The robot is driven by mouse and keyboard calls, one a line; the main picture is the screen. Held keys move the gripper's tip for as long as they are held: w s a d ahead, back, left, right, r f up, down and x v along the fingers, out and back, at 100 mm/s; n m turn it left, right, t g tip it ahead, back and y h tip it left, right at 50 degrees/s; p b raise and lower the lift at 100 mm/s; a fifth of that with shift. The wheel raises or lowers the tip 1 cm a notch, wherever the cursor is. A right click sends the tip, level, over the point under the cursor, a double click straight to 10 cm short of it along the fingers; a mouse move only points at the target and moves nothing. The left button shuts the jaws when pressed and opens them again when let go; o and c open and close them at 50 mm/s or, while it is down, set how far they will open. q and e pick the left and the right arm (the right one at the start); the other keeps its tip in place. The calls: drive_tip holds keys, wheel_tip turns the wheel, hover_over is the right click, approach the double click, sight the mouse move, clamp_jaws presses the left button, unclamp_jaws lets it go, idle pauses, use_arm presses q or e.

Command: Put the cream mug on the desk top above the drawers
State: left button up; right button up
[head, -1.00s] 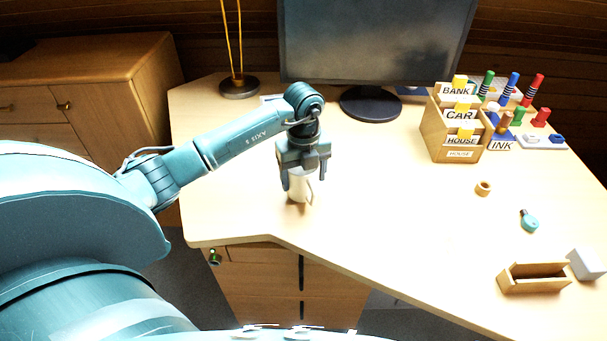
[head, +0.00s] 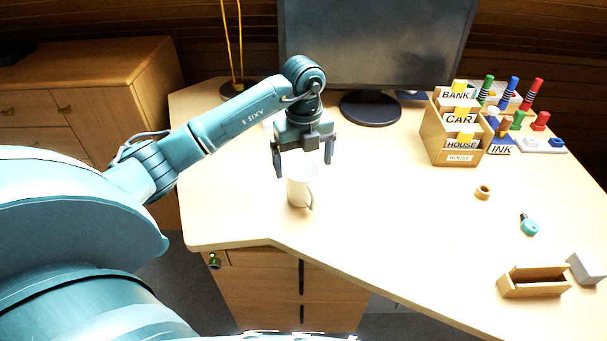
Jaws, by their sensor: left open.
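The cream mug (head: 299,188) stands upright on the desk top (head: 235,215), on the part above the drawers (head: 265,290), a little back from the front edge. Its handle faces front right. My left gripper (head: 305,172) is open and empty, just above and behind the mug, with its fingers pointing down. The fingers look clear of the mug, though the near distance is hard to judge. My right gripper is not in view.
A monitor (head: 375,45) and a lamp with a round base (head: 240,88) stand behind. A wooden file box (head: 440,140) and several stamps are at the right. A small wooden tray (head: 535,283) lies at the front right. The desk middle is clear.

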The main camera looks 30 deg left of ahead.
use_arm(q)
wheel_tip(320, 180, up, 6)
idle(0.7)
